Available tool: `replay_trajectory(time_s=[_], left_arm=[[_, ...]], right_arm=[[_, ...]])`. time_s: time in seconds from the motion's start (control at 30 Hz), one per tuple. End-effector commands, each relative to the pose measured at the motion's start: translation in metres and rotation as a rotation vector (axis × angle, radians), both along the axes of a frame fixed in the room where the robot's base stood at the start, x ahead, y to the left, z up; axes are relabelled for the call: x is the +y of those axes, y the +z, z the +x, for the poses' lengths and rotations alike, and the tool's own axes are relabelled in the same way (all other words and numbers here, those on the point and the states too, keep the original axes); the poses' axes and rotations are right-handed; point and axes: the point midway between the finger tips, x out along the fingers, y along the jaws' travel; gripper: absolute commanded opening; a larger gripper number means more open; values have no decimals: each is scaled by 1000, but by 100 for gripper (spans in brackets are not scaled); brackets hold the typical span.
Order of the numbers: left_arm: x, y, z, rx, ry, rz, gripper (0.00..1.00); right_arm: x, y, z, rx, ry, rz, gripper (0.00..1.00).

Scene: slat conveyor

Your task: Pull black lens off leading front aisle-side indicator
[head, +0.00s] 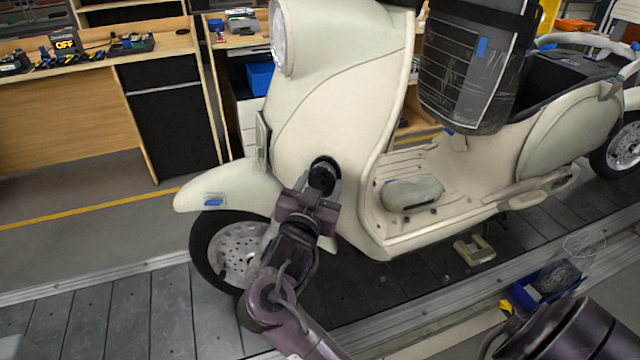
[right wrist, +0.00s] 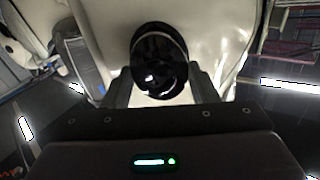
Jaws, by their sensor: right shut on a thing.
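The black lens (head: 322,178) is a round, glossy piece on the front leg shield of the cream scooter (head: 330,130), on the side facing me. In the right wrist view the lens (right wrist: 159,62) sits between the two fingers, against the cream body. My right gripper (head: 321,188) reaches up from below and is shut on the lens. I cannot tell whether there is a gap between the lens and the body. My left gripper is not in view.
The scooter stands on the dark slat conveyor (head: 130,315). Its front wheel (head: 232,250) is just left of my right arm. A blue bin (head: 545,285) with a clear container is at the lower right. Wooden workbenches (head: 90,110) stand behind, across the aisle.

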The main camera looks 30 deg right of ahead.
Motion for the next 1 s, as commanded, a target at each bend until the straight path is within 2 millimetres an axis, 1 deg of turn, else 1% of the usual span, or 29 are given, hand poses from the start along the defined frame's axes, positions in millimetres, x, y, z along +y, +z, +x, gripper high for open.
replay_trajectory(time_s=[1.0], left_arm=[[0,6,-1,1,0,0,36]], right_arm=[[10,1,-8,0,0,0,33]])
